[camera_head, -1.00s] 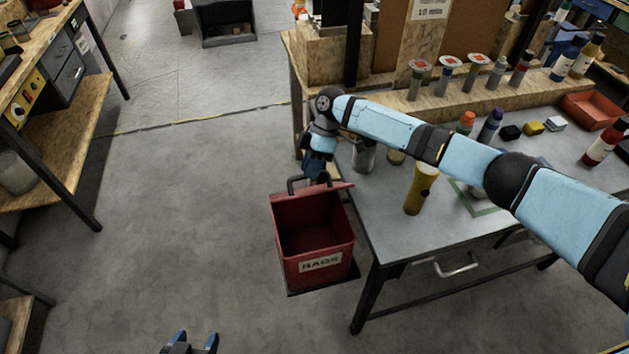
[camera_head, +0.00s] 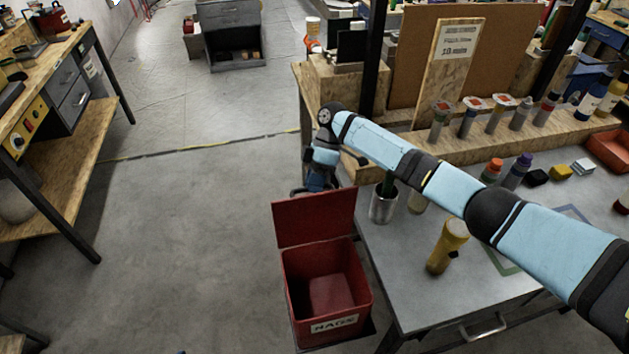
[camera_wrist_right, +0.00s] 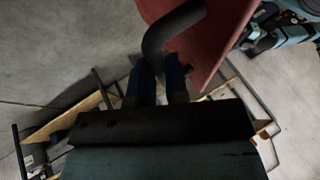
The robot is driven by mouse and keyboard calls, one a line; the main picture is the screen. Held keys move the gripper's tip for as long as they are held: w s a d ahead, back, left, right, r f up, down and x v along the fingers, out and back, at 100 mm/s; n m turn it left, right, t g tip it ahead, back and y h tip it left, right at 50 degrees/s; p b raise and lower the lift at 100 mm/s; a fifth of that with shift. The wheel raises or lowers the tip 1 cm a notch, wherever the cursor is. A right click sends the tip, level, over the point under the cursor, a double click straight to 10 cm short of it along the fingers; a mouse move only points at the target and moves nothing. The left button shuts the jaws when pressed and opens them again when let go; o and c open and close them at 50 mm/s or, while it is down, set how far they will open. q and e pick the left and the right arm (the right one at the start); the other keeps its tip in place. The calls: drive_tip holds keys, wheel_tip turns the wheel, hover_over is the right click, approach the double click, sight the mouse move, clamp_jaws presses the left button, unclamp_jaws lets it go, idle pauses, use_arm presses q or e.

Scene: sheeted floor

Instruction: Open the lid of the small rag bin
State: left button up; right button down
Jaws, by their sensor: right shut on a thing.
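The small red rag bin (camera_head: 312,262) stands on the floor beside the grey workbench, a white label on its front. Its lid (camera_head: 316,218) stands up at the back edge, so the empty-looking inside shows from above. My right gripper (camera_head: 312,188) is behind the raised lid, and the lid partly hides it. In the right wrist view my gripper (camera_wrist_right: 160,75) is shut on the dark curved lid handle (camera_wrist_right: 172,30), with the red lid (camera_wrist_right: 215,45) close by. My left gripper is not in view.
The grey workbench (camera_head: 395,290) is right of the bin, holding a metal cup (camera_head: 383,207) near its left edge and a yellow flashlight (camera_head: 446,248). Bare floor (camera_head: 190,250) lies left of the bin. A wooden bench (camera_head: 60,200) stands far left.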

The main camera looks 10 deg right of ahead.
drive_tip(key=shift+s+f, duration=0.2)
drive_tip(key=shift+f, duration=0.3)
drive_tip(key=c, duration=1.4)
unclamp_jaws()
drive_tip(key=shift+o, duration=1.4)
drive_tip(key=shift+w, duration=0.1)
drive_tip(key=shift+w+d, duration=0.1)
drive_tip(key=shift+r, duration=0.1)
drive_tip(key=shift+r, duration=0.1)
drive_tip(key=b+v, duration=0.2)
drive_tip(key=v, duration=1.1)
drive_tip(key=shift+w+r+b, duration=0.15)
drive_tip(key=shift+w+b, duration=0.1)
drive_tip(key=shift+b, duration=0.1)
drive_tip(key=shift+d, duration=0.15)
